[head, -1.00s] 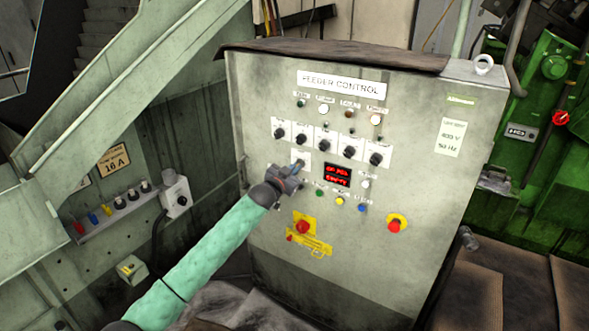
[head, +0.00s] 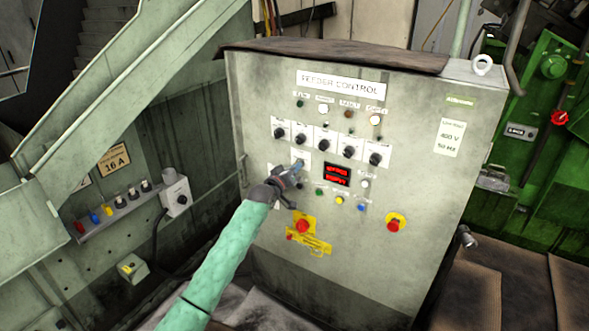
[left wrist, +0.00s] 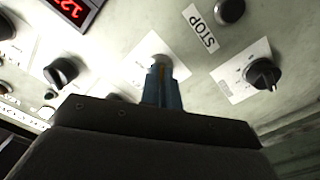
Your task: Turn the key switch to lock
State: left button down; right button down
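The key switch (left wrist: 159,62) sits on a white plate on the grey feeder control panel (head: 262,100). The lock marking cannot be read. My right gripper is not in view.
A row of black selector knobs (head: 349,152) lies just above the switch. A red display (head: 337,174) and small coloured buttons are to its right. In the left wrist view a black knob (left wrist: 263,74) is close on the right.

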pick_arm(q)
jog(key=shift+n, duration=1.2)
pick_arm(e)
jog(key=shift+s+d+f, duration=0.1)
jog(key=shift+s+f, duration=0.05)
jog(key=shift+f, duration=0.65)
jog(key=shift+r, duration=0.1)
pick_arm(q)
jog(key=c, duration=1.6)
grip_release()
jog(key=shift+c, duration=0.2)
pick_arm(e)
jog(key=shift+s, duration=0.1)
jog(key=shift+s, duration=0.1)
